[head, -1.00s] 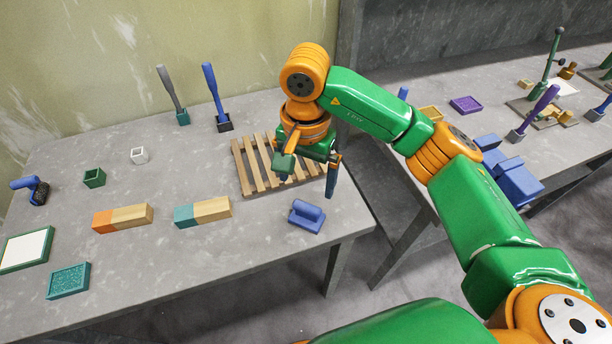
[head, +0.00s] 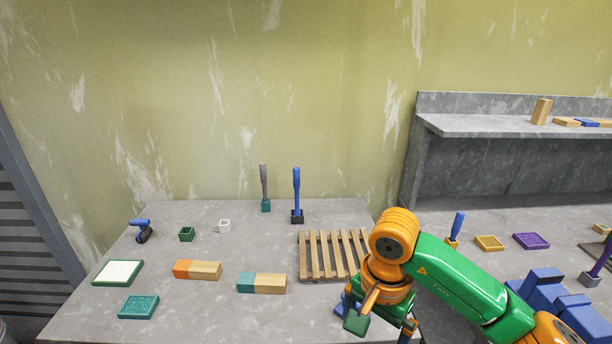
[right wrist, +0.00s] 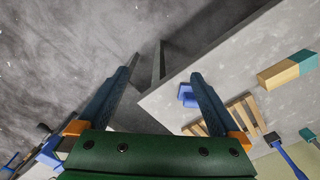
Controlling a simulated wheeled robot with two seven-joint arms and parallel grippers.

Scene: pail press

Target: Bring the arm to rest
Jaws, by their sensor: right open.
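My right arm reaches in from the lower right in the head view. Its gripper (head: 382,330) hangs at the front right of the near table, with the fingertips at or beyond the bottom picture edge. In the right wrist view the two fingers of the right gripper (right wrist: 163,76) are spread wide with nothing between them. The floor and the table corner show past them. My left gripper is not in view.
A blue stamp-like block (right wrist: 187,95) lies near the table corner beside one finger. A wooden pallet (head: 325,256) is behind the gripper. Two-tone blocks (head: 262,283) and handled tools (head: 297,192) stand on the table (head: 210,325). A second bench is at right.

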